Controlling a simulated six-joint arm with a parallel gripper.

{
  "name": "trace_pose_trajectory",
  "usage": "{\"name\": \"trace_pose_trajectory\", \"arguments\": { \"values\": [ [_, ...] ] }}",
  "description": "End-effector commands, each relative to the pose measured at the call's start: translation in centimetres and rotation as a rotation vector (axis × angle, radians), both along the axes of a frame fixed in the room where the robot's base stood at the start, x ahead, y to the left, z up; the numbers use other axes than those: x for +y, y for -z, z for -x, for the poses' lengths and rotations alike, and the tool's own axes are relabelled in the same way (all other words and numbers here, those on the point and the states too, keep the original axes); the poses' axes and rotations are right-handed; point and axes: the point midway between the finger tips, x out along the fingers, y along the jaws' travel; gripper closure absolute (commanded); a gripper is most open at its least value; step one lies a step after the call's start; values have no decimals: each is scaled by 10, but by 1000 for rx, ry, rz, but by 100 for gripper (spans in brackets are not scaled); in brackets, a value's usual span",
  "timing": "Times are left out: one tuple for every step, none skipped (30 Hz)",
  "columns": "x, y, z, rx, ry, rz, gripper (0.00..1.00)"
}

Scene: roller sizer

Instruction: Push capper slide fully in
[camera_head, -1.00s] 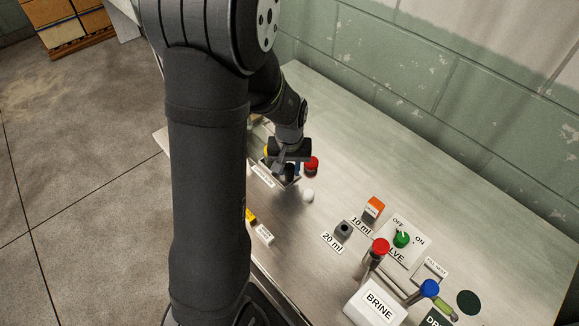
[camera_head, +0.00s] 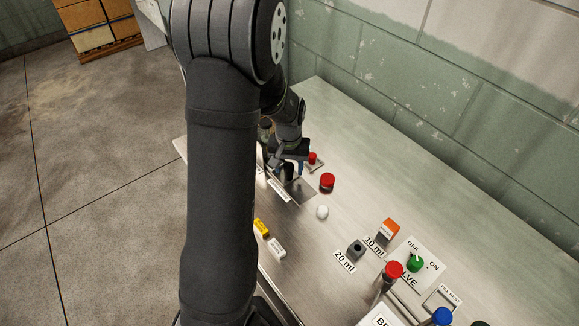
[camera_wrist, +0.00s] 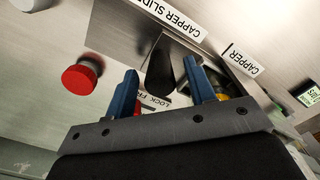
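The capper slide's label (camera_wrist: 172,16) shows at the top of the wrist view, on a metal plate. A dark upright handle-like piece (camera_wrist: 160,72) stands beside the plate, between my two blue fingers in that view. I cannot tell if they touch it. My gripper (camera_wrist: 163,88) is open, its fingers spread apart. In the head view my gripper (camera_head: 288,170) is over the far end of the bench, above a shiny metal plate (camera_head: 300,190) with a white label. The gripper hides part of that plate, and how far in the slide sits is unclear.
A red cap (camera_head: 327,181) and a white ball (camera_head: 322,212) are close by on the bench. A smaller red knob (camera_head: 313,158) stands behind the gripper. The valve panel (camera_head: 425,262) and bottles are nearer.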

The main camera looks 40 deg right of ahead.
Motion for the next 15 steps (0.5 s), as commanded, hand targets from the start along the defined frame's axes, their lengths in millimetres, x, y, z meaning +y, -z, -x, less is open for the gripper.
{"name": "trace_pose_trajectory", "arguments": {
  "values": [
    [0,0,0,0,0,0,50],
    [0,0,0,0,0,0,50],
    [0,0,0,1,0,-1,50],
    [0,0,0,1,0,-1,50],
    [0,0,0,1,0,-1,50],
    [0,0,0,1,0,-1,50],
    [0,-1,0,0,0,0,50],
    [0,-2,0,0,0,0,50],
    [0,-4,0,-1,0,1,50],
    [0,-7,0,-1,0,1,50],
    [0,-10,0,-1,0,1,50],
    [0,-16,0,-1,0,1,50],
    [-1,-21,0,-2,0,2,50],
    [0,-27,0,-3,0,3,50],
    [-1,-35,0,-3,0,3,50]
  ]
}}
